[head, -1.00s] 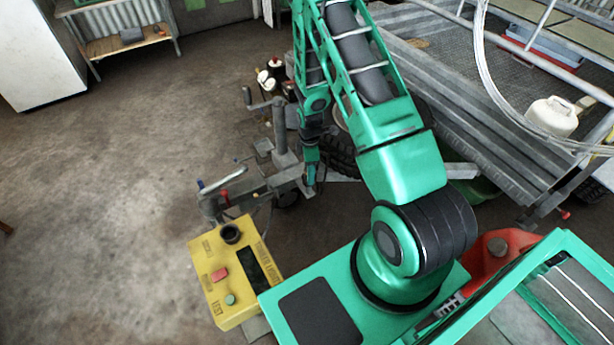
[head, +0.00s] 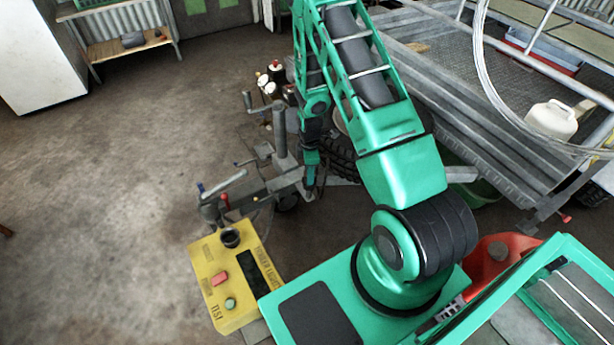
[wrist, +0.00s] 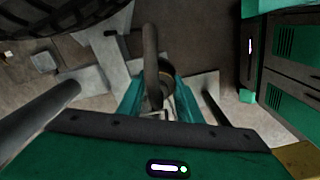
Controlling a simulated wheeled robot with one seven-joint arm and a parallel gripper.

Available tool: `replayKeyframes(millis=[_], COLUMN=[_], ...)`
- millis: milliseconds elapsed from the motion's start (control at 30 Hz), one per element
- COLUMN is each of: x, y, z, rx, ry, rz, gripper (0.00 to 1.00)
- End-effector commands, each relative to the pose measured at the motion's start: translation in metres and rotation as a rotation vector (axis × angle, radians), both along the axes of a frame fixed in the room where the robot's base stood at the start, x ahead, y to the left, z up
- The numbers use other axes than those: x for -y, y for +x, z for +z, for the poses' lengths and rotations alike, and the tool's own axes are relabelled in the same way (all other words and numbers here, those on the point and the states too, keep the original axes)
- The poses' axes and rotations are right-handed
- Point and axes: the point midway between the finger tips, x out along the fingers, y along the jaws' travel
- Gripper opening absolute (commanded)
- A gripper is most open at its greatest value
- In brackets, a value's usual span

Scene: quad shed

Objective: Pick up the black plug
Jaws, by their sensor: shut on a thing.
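My gripper (head: 311,184) is low beside the grey trailer hitch, right of the jack post. In the wrist view its teal fingers (wrist: 158,108) are closed around a dark piece, which appears to be the black plug (wrist: 160,84). A thick dark cable (wrist: 150,50) arches up from there. The plug is mostly hidden by the fingers and cable, and I cannot make out its shape in the head view.
A yellow test box (head: 234,274) with a black round socket (head: 230,238) stands left of my base. The grey hitch and its jack (head: 280,130) are close to my gripper. A tyre (head: 341,158) is just right. Open floor lies left.

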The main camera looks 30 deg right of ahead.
Motion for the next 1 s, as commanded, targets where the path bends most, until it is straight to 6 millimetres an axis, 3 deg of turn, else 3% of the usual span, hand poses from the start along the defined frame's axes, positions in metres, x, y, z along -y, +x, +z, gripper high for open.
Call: replayKeyframes(millis=[267,700,1000], x=[0.000,-0.076,-0.098], y=[0.001,-0.044,-0.058], z=[0.036,0.086,0.101], rx=[0.004,0.003,0.001], ry=[-0.001,0.001,0.000], rz=[0.000,0.003,0.000], gripper=[0.08,0.08,0.08])
